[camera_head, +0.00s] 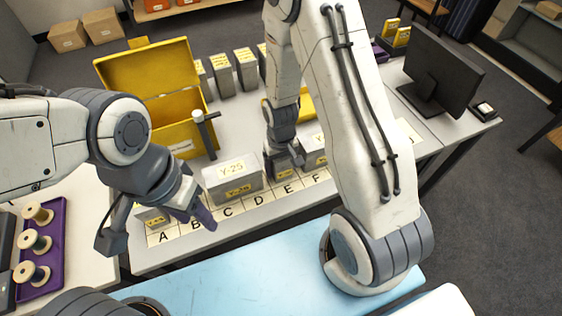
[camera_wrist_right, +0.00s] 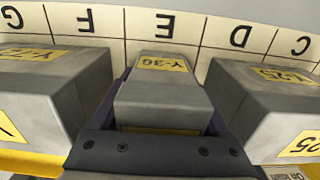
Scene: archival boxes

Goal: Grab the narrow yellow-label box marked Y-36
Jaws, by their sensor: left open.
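The narrow grey box marked Y-36 (camera_wrist_right: 165,90), with a yellow label on top, stands at letter E in the right wrist view. My right gripper (camera_wrist_right: 165,110) has one dark finger along each long side of it. The fingers look very close to the sides, but I cannot tell whether they press on it. In the head view my right gripper (camera_head: 285,155) is low over the row of boxes and largely hides the narrow box (camera_head: 280,170). My left gripper (camera_head: 195,210) is open and empty near letters A and B.
A wider box marked Y-25 (camera_head: 232,180) stands close on one side, and another wide grey box (camera_wrist_right: 35,90) on the other. An open yellow box (camera_head: 155,80), a grey post (camera_head: 205,132) and more upright boxes (camera_head: 245,68) stand behind. A monitor (camera_head: 440,70) is at right.

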